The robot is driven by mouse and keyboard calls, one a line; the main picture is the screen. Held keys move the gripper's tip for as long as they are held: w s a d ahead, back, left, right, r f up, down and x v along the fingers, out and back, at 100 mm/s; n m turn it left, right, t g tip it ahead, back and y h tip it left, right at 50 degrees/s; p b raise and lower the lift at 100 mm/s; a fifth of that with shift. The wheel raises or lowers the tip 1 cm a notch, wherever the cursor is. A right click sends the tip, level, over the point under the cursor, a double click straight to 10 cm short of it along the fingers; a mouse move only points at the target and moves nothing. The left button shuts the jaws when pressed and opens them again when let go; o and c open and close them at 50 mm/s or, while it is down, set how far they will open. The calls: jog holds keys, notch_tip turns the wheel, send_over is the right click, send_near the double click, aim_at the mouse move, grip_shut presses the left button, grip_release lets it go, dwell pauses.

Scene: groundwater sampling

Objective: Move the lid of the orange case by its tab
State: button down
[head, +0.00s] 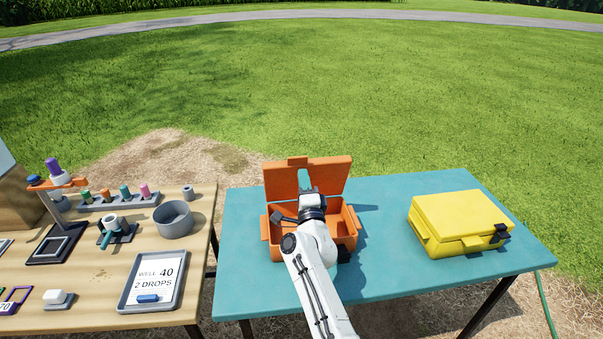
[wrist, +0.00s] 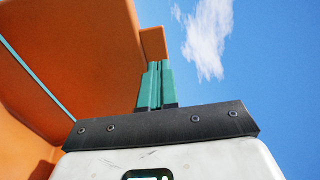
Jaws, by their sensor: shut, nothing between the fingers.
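The orange case (head: 350,226) stands on the teal table with its lid (head: 333,176) raised, leaning slightly back. The tab (head: 298,161) sits on the lid's top edge, left of centre. My gripper (head: 304,181) is in front of the lid's inner face, below the tab, with its teal fingers closed together and empty. In the wrist view the fingers (wrist: 155,86) point toward the tab (wrist: 153,43), beside the lid (wrist: 90,60). I cannot tell whether the fingertips touch the lid or tab. My arm hides part of the case's inside.
A closed yellow case (head: 460,218) stands on the right of the teal table (head: 390,285). A wooden table (head: 95,275) at the left holds a grey bowl (head: 173,219), a tray with a card, a rack of coloured bottles and other items. A gap separates the tables.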

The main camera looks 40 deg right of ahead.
aim_at(300, 160)
jog(key=shift+x, duration=1.85)
